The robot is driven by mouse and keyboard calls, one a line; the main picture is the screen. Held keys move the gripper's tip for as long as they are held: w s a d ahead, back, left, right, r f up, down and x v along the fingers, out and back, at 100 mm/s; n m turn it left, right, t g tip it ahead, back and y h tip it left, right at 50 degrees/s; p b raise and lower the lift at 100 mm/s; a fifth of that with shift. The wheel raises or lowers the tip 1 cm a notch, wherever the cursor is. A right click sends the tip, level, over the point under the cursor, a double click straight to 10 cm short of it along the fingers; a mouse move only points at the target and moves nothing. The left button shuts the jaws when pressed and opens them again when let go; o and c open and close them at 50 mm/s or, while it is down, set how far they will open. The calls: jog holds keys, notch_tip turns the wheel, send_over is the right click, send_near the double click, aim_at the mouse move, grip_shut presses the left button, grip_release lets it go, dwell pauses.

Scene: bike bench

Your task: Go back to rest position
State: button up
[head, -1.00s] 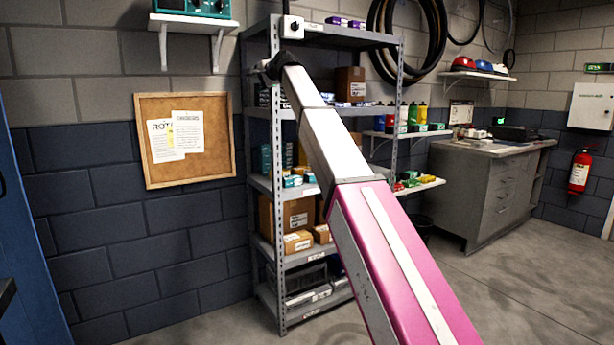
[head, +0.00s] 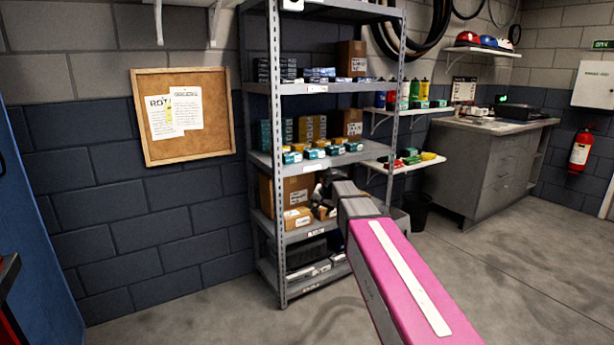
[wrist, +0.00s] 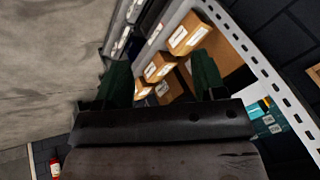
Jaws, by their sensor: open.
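My arm reaches forward in the head view, low in front of the grey shelving unit (head: 277,180). My gripper shows in the wrist view (wrist: 160,85), with its two dark green fingers apart and nothing between them. Beyond the fingers, cardboard boxes (wrist: 189,36) sit on a lower shelf.
A cork board (head: 185,116) hangs on the wall at left. A dark bin (head: 415,211) is beside the shelving. The concrete floor (head: 520,280) at right is clear.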

jog(key=s+d+f+n+g+h, duration=0.1)
jog(key=s+d+f, duration=0.3)
jog(key=s+f, duration=0.3)
jog(key=s+d+f+n+g+h, duration=0.1)
jog(key=s+d+f, duration=0.4)
jog(key=s, duration=0.6)
jog(key=s+d+f+n+g+h, duration=0.1)
jog(key=s+d+f+g, duration=0.1)
jog(key=s+d+f, duration=0.3)
jog(key=s+f, duration=0.4)
jog(key=shift+s+f+g, duration=0.15)
jog(key=shift+s+g, duration=0.25)
jog(key=shift+w+a, duration=0.1)
jog(key=shift+a, duration=0.05)
